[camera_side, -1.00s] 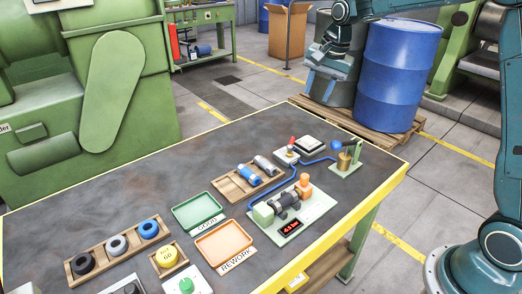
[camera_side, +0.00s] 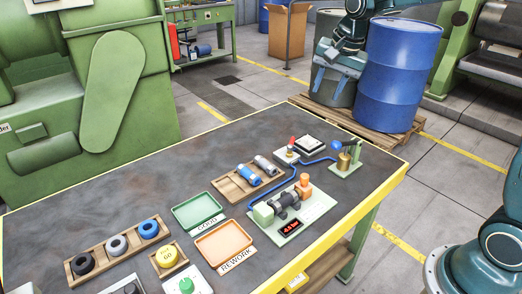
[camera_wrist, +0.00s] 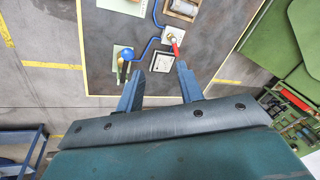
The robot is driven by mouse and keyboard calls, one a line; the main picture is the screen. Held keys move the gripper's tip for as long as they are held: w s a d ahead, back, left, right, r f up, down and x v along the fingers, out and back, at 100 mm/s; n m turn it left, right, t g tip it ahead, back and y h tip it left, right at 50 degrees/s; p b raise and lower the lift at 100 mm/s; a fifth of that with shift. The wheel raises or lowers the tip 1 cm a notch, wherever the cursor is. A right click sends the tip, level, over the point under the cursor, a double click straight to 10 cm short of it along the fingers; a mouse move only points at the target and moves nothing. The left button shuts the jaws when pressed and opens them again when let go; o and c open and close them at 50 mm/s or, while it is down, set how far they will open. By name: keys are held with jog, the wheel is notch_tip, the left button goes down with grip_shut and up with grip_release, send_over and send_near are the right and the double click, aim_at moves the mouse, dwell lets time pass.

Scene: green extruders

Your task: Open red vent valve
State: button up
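The red vent valve (camera_side: 292,141) has a small red handle on a white block at the far side of the table. In the wrist view its red handle (camera_wrist: 175,47) shows just beyond the right fingertip, seen from above. A blue tube runs from the block. My gripper (camera_side: 333,84) is beyond the table's far edge, in front of the drums in the side view, well apart from the valve. In the wrist view my gripper (camera_wrist: 160,76) has its two fingers spread with nothing between them.
Near the valve are a dark-topped white box (camera_side: 310,143), a brass pot (camera_side: 345,161) with a blue ball beside it, and a green pump plate (camera_side: 318,207). Green (camera_side: 198,224) and orange (camera_side: 225,258) trays sit nearer. Blue drum (camera_side: 400,75) stands behind.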

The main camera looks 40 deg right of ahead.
jog(key=shift+w, duration=0.15)
jog(key=n+g+y, duration=0.1)
jog(key=g, duration=0.1)
send_over(293, 139)
jog(key=s+d, duration=0.2)
jog(key=s, duration=0.1)
notch_tip(293, 139, down, 11)
jog(key=shift+w+a, duration=0.2)
jog(key=shift+w, duration=0.05)
jog(key=shift+f, duration=0.2)
jog(key=f, duration=0.4)
jog(key=w+a+f, duration=0.1)
jog(key=f, duration=0.3)
jog(key=w+f, duration=0.1)
jog(key=f, duration=0.4)
jog(key=shift+w+a+f, duration=0.1)
jog(key=shift+a, duration=0.2)
grip_shut()
